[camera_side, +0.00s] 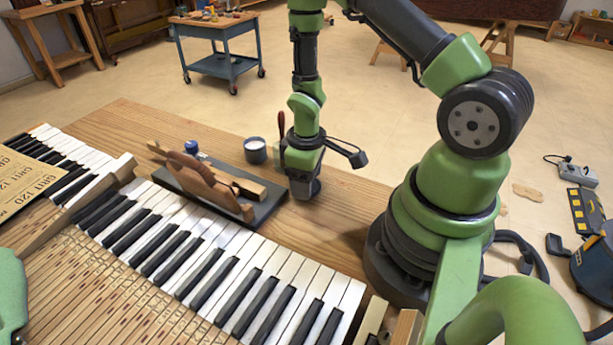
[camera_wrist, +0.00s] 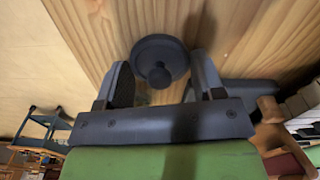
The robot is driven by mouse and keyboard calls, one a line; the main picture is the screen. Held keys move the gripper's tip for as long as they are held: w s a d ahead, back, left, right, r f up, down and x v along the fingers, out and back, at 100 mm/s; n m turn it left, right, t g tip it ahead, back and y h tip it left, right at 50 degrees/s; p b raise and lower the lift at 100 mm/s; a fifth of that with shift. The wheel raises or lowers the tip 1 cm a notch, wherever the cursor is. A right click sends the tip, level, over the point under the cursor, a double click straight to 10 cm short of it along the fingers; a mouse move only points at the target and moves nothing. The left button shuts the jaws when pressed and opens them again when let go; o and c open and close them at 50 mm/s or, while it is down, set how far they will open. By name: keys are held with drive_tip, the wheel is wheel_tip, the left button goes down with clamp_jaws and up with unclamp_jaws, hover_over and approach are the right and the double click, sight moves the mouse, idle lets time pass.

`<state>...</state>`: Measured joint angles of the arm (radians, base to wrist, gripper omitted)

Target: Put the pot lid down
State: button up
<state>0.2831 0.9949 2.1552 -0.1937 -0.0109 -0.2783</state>
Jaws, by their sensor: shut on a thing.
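The pot lid (camera_wrist: 159,47) is a dark grey disc with a round knob, seen between my fingers in the wrist view. My gripper (camera_wrist: 161,78) is shut on it, one finger on each side. In the side view my gripper (camera_side: 303,188) points down over the wooden bench top (camera_side: 340,222), close to its surface. The lid is hard to tell from the dark fingers there. I cannot tell if it touches the wood. A small dark pot (camera_side: 255,152) with pale contents stands uncovered to the left of my gripper.
A dark board (camera_side: 262,208) with wooden tools lies left of my gripper, beside the piano keys (camera_side: 215,262). A red-handled tool (camera_side: 281,122) stands behind the pot. Bare bench lies in front of and right of my gripper.

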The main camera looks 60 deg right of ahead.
drive_tip(key=o, duration=0.9)
drive_tip(key=s+a+r+m+t, duration=0.1)
drive_tip(key=a+r+t, duration=0.1)
drive_tip(key=r, duration=1)
drive_tip(key=s+a+r+m+t, duration=0.1)
drive_tip(key=a+r+m+t, duration=0.1)
drive_tip(key=r, duration=1.1)
drive_tip(key=shift+s+a, duration=0.35)
drive_tip(key=shift+a, duration=0.3)
drive_tip(key=s+a+r+m+t, duration=0.1)
drive_tip(key=s+r, duration=0.1)
drive_tip(key=s+a+r+m+t+y, duration=0.1)
drive_tip(key=s+a+r, duration=0.1)
drive_tip(key=s+a+r+m+t+y, duration=0.1)
drive_tip(key=s+r, duration=0.1)
drive_tip(key=shift+s+a, duration=0.15)
drive_tip(key=shift+s, duration=0.25)
drive_tip(key=shift+c, duration=0.5)
drive_tip(key=shift+s+a, duration=0.1)
drive_tip(key=shift+s, duration=0.1)
drive_tip(key=shift+c, duration=0.8)
